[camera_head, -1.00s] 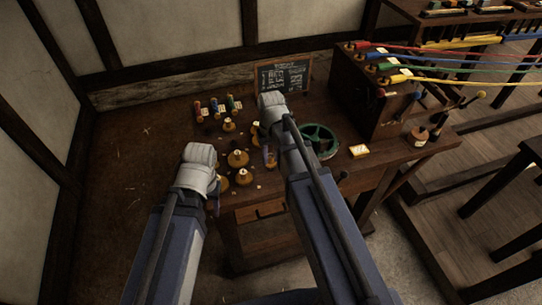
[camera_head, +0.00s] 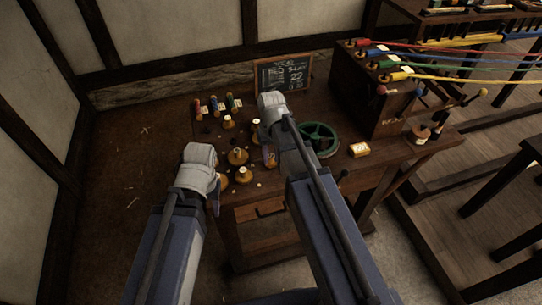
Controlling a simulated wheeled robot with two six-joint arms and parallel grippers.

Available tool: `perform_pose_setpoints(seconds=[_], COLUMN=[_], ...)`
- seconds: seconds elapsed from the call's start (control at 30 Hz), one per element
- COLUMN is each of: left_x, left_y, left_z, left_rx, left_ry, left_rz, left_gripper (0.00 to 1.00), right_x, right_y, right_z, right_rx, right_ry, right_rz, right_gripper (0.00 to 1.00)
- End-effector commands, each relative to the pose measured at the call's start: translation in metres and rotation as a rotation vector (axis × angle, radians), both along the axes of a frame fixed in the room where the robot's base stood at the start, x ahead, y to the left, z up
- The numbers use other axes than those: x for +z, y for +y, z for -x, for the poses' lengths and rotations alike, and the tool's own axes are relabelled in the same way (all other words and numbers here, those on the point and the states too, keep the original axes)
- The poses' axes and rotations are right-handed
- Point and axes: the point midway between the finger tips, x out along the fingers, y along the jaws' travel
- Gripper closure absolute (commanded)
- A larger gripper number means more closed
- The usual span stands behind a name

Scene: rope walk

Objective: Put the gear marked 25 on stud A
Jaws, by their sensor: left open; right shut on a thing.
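Several brass-coloured gears stand on the dark bench: one toward the back (camera_head: 228,122), one in the middle (camera_head: 238,157) and one in front (camera_head: 243,175). Their markings are too small to read, so I cannot tell which is 25 or which stud is A. My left gripper (camera_head: 216,197) is open at the bench's front left edge, beside the front gears. My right gripper (camera_head: 270,158) is shut on a small brass-coloured thing, likely a gear, right of the middle gear. My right wrist hides most of it.
A green handwheel (camera_head: 320,140) stands just right of my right gripper. A chalkboard (camera_head: 284,74) leans at the back. Coloured bobbins (camera_head: 215,105) stand back left.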

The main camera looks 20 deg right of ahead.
Motion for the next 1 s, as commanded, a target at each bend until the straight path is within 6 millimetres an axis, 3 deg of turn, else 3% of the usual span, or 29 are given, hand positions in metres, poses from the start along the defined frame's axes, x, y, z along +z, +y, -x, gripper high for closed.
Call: perform_pose_setpoints(seconds=[0.8, 0.83, 1.0], left_x=[-0.0089, -0.0089, -0.0089], left_y=[0.0, 0.0, 0.0], left_z=[0.0, 0.0, 0.0], left_rx=[0.0, 0.0, 0.0], left_ry=[0.0, 0.0, 0.0], left_rz=[0.0, 0.0, 0.0], left_gripper=[0.5, 0.5, 0.5], right_x=[-0.0088, -0.0088, -0.0088], right_y=[0.0, 0.0, 0.0], right_z=[0.0, 0.0, 0.0], right_rx=[0.0, 0.0, 0.0], right_ry=[0.0, 0.0, 0.0], right_rz=[0.0, 0.0, 0.0], right_gripper=[1.0, 0.67, 0.48])
